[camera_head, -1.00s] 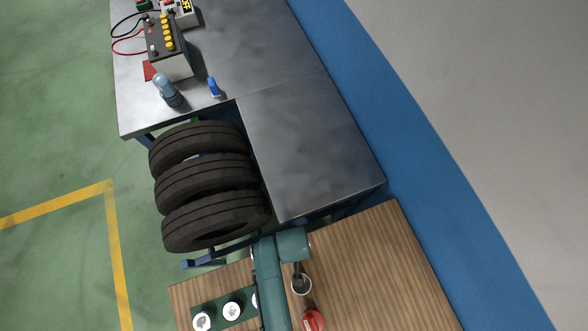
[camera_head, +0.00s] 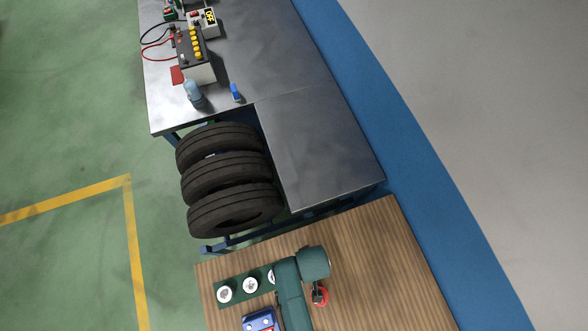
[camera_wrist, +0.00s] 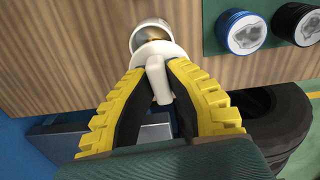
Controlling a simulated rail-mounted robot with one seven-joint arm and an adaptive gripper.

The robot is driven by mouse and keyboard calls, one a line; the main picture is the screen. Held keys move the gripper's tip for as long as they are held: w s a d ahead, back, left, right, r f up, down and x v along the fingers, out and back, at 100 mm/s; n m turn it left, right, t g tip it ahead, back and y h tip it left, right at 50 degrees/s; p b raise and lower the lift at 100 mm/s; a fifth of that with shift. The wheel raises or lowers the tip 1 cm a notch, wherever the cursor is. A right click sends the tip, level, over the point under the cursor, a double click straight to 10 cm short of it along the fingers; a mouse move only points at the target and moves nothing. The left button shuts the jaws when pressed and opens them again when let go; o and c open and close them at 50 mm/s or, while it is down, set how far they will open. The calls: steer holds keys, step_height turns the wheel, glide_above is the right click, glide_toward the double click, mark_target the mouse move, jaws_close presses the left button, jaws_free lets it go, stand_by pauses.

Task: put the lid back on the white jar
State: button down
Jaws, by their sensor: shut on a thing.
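In the wrist view my gripper (camera_wrist: 160,85) is shut on the upright white handle of the white lid (camera_wrist: 157,72), between its yellow fingers with dark inner pads. Just beyond the lid, the white jar (camera_wrist: 152,24) shows a round pale rim with a brownish, shiny inside. The lid overlaps the near side of the jar in this view. I cannot tell whether they touch. In the head view my teal arm hides the jar and most of the gripper over the wooden table (camera_head: 375,265).
A red round object (camera_head: 323,297) lies beside my arm. Several white-topped containers (camera_head: 250,284) stand on a green strip at left, with a blue box (camera_head: 259,320) below. Tyres (camera_head: 230,180) and a metal bench (camera_head: 315,145) lie beyond. The table's right side is clear.

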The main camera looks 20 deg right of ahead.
steer(key=shift+s+d+r+p, duration=0.15)
steer(key=shift+s+r+p, duration=0.1)
steer(key=shift+r, duration=0.2)
steer(key=shift+s+d+r+p, duration=0.1)
steer(key=shift+s+d+r, duration=0.1)
steer(key=shift+r, duration=0.2)
steer(key=shift+d, duration=0.1)
step_height(320, 180, down, 5)
steer(key=b, duration=0.5)
steer(key=shift+w+r+b, duration=0.1)
steer(key=shift+b, duration=0.2)
steer(key=shift+f+b, duration=0.4)
steer(key=shift+f, duration=0.5)
steer(key=shift+r+p, duration=0.1)
steer(key=shift+p, duration=0.6)
steer(key=shift+f+p, duration=0.25)
steer(key=shift+p, duration=0.15)
stand_by(0.4)
